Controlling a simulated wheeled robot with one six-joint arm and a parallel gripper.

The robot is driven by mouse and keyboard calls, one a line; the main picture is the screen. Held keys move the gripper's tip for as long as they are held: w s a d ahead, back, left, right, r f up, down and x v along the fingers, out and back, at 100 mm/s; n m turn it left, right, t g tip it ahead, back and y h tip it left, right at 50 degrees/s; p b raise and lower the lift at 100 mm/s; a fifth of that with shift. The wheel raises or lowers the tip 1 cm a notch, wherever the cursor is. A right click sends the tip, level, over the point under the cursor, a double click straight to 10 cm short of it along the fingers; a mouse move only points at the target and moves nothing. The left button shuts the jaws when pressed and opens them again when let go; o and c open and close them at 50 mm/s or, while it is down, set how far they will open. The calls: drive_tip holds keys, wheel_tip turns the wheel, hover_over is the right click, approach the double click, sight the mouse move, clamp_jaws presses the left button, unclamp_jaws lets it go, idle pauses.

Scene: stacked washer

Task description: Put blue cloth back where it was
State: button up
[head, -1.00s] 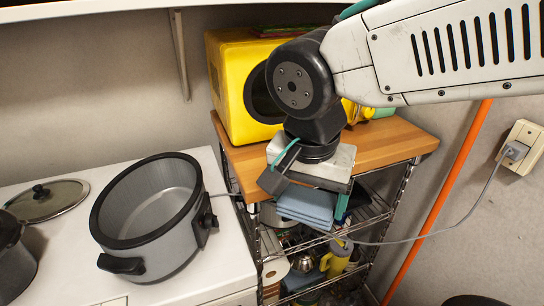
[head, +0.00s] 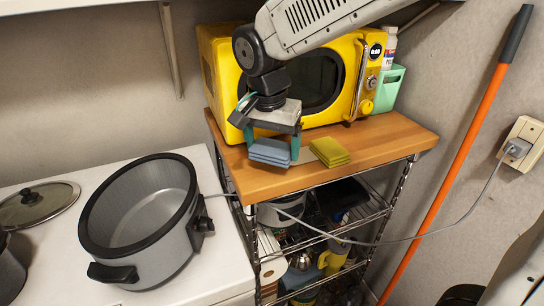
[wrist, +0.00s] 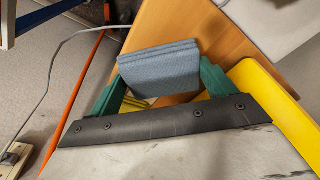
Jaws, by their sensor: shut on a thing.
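The blue cloth (head: 269,152) is a folded stack at the left front of the wooden shelf top (head: 222,151), just left of a folded yellow-green cloth (head: 330,151). My gripper (head: 270,143) is above it with its green fingers on either side, shut on it. In the wrist view the blue cloth (wrist: 160,68) lies between the green fingers, over the wooden top. A strip of the yellow-green cloth (wrist: 136,103) shows behind it. I cannot tell whether the blue cloth touches the wood.
A yellow microwave (head: 222,75) stands close behind my gripper, with a mint container (head: 389,90) at its right. A slow cooker (head: 140,222) stands on the white surface to the left. A grey cable (head: 420,232) crosses in front of the wire rack.

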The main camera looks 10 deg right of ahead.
sight(271, 149)
drive_tip(key=shift+f, duration=1.7)
drive_tip(key=shift+f, duration=0.15)
drive_tip(key=o, duration=0.9)
drive_tip(key=shift+c, duration=0.2)
